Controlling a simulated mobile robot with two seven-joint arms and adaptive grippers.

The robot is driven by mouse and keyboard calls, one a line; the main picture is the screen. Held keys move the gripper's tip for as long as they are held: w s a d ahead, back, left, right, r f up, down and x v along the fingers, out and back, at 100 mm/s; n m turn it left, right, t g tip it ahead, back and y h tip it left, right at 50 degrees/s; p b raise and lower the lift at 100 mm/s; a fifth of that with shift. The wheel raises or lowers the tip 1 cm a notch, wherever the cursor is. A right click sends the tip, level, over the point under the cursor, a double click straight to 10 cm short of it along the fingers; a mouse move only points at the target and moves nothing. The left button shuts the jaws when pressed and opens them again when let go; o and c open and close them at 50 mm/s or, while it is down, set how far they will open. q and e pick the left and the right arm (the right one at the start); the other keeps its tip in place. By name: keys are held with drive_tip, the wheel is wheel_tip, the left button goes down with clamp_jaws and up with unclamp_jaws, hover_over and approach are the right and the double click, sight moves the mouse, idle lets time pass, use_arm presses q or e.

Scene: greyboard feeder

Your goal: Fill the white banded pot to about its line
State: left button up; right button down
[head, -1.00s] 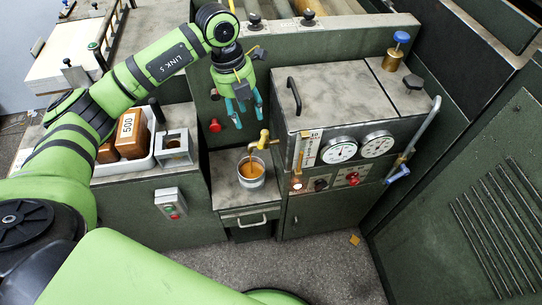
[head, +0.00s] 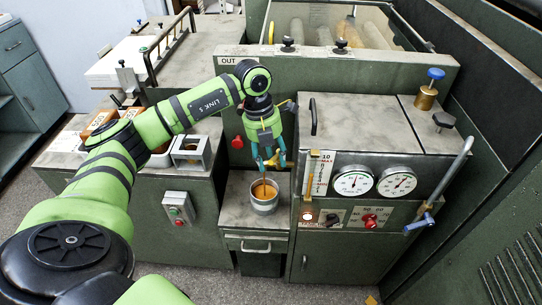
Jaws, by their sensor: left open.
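The white banded pot (head: 265,207) stands upright on the low shelf of the grey-green machine. Amber liquid (head: 263,191) shows inside it, and an amber streak seems to run down into it from the tap. The exact level against the band is hard to tell. The brass tap (head: 270,162) is above the pot, mostly hidden by my left gripper (head: 270,164). The gripper is open, pointing down, with its teal fingers on either side of the tap; contact cannot be told. My right gripper is not in view.
A cabinet with two dial gauges (head: 354,182), knobs and a level scale (head: 319,174) stands close on the right.

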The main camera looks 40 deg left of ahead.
use_arm(q)
drive_tip(key=shift+f, duration=0.15)
clamp_jaws()
drive_tip(key=shift+d+n+p, duration=0.35)
drive_tip(key=shift+d+n, duration=0.15)
drive_tip(key=shift+n, duration=0.5)
drive_tip(key=n, duration=0.1)
drive_tip(key=d+n+t, duration=0.1)
drive_tip(key=shift+w+n, duration=0.2)
drive_tip(key=shift+n, duration=0.1)
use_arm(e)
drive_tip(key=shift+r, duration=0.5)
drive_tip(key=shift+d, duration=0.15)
use_arm(q)
drive_tip(key=shift+c, duration=0.4)
unclamp_jaws()
drive_tip(key=shift+o, duration=0.4)
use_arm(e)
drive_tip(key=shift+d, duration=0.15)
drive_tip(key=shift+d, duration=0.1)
